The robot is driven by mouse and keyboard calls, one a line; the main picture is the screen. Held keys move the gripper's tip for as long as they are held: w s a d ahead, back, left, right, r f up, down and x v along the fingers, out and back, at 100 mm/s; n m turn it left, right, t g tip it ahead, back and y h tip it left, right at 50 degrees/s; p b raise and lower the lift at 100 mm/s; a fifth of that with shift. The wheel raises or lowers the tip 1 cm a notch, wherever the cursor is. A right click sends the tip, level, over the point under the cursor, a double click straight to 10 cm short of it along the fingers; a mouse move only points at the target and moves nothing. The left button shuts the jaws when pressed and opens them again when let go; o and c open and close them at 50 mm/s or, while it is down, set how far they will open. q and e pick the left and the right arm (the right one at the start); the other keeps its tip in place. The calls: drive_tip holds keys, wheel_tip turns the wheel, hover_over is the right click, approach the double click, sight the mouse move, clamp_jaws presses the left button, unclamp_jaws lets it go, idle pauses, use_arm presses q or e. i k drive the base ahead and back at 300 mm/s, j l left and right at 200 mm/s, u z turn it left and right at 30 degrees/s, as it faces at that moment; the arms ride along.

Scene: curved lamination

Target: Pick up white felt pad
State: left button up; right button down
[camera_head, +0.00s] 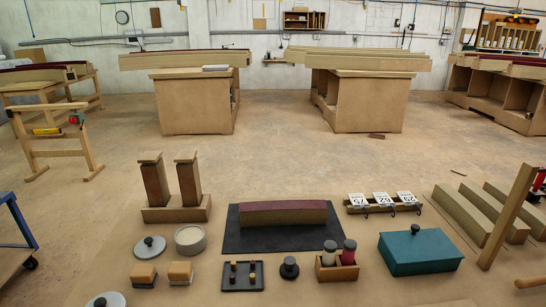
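I cannot clearly pick out a white felt pad. The nearest match is a pale round piece (190,240) on the tan work surface at the lower left; I cannot tell whether it is felt or a shallow dish. Beside it on the left is a grey disc with a dark knob (149,247), and a similar disc (106,300) is cut by the bottom edge. Two small two-tone blocks (143,275) (181,272) sit just below the pale piece. Neither of my grippers shows in the head view.
A curved block (283,214) lies on a black mat (245,238). Around it are a small dark tray with pegs (243,277), a wooden box with two bottles (337,268), a teal lidded box (420,251), a rack with white number tags (384,205) and two upright posts (155,183).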

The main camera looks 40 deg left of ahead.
sight(179, 273)
drive_tip(key=u, duration=0.45)
drive_tip(key=j+u, duration=0.1)
drive_tip(key=u, duration=0.75)
drive_tip(key=i+u, duration=0.1)
drive_tip(key=u, duration=0.35)
